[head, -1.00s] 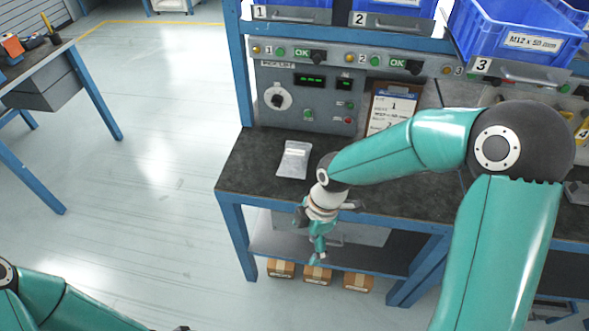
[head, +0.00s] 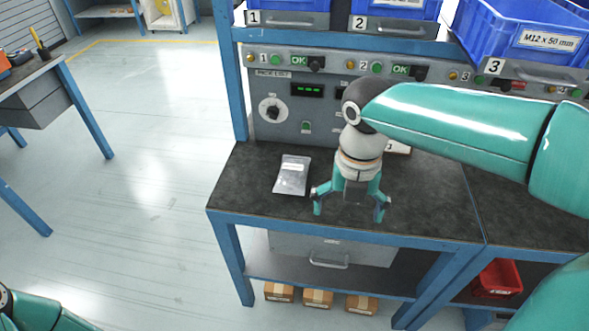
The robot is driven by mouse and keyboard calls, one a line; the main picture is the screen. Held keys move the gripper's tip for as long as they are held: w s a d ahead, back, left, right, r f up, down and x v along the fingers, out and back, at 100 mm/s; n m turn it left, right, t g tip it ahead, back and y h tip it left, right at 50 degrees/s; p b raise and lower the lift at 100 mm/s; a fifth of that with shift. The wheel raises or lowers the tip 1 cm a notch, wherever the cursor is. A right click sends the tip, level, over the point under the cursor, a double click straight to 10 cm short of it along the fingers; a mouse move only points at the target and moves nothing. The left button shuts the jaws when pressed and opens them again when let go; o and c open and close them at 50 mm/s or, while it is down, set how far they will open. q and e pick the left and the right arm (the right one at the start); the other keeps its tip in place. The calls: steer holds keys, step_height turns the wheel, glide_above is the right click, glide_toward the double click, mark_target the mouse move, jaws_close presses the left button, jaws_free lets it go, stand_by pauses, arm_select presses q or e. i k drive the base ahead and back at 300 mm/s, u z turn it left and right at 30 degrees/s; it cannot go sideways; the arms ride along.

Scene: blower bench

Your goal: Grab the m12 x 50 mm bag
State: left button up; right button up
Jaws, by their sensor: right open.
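A small grey-silver bag with a pale label (head: 292,176) lies flat on the dark bench top (head: 420,205), near its left end. The print on its label is too small to read. My right gripper (head: 350,208) points down over the bench, just right of the bag and apart from it. Its fingers are spread and nothing is between them. A blue bin labelled "M12 x 50 mm" (head: 549,41) sits at the upper right above plate 3; its inside shows little. My left arm shows at the lower left corner, but its gripper is out of sight.
A control panel (head: 290,104) with green OK lights stands behind the bench. More blue bins (head: 400,8) sit above plates 1 and 2. Small cartons (head: 317,298) and a red bin (head: 497,279) are below.

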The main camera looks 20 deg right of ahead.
mark_target(292, 175)
steer(key=i, duration=0.9)
steer(key=u, duration=0.05)
